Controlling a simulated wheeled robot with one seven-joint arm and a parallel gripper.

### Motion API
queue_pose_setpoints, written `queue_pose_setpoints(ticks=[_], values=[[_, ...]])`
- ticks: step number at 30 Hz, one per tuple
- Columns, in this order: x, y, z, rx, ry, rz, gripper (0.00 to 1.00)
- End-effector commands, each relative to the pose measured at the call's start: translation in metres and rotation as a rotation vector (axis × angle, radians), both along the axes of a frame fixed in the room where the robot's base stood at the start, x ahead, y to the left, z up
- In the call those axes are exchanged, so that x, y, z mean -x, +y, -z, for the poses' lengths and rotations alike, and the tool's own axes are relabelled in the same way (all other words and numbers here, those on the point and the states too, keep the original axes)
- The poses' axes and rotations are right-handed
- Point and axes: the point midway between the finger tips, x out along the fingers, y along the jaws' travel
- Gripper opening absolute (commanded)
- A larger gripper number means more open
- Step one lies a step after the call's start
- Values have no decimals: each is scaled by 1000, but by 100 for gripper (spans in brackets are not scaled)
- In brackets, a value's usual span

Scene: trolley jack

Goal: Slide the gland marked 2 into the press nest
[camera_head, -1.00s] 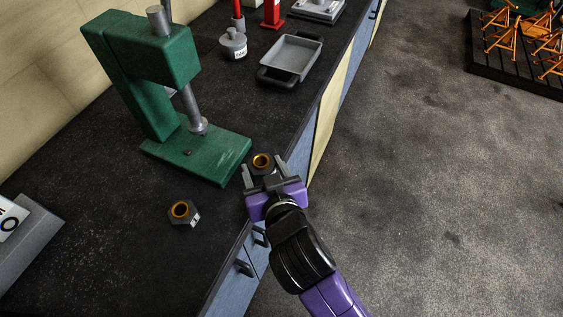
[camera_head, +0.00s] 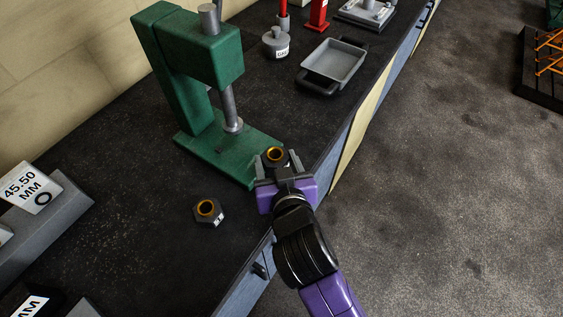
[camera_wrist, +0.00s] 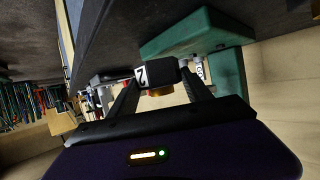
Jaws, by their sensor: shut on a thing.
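My gripper (camera_head: 278,164) is shut on a dark hexagonal gland with a brass-coloured bore (camera_head: 275,154). In the wrist view the gland (camera_wrist: 163,74) sits between the two fingers (camera_wrist: 160,88), and a white label on it reads 2. The green press (camera_head: 190,60) stands behind, with its grey ram (camera_head: 229,108) over its flat base (camera_head: 205,147). The held gland overlaps the front right part of the base in the head view; its height above it I cannot tell. I cannot make out the nest clearly; a small dark mark shows on the base.
A second hexagonal gland (camera_head: 208,213) stands on the dark bench left of my gripper. A grey tray (camera_head: 334,63) and a labelled grey weight (camera_head: 276,44) are behind on the right. A grey block marked 45.50 MM (camera_head: 45,210) is at far left. The bench's front edge runs close by my arm.

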Motion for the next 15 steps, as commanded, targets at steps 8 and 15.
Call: queue_pose_setpoints(ticks=[8,15], values=[[-13,15,1,-1,-6,0,0],[-23,29,3,-1,-6,0,0]])
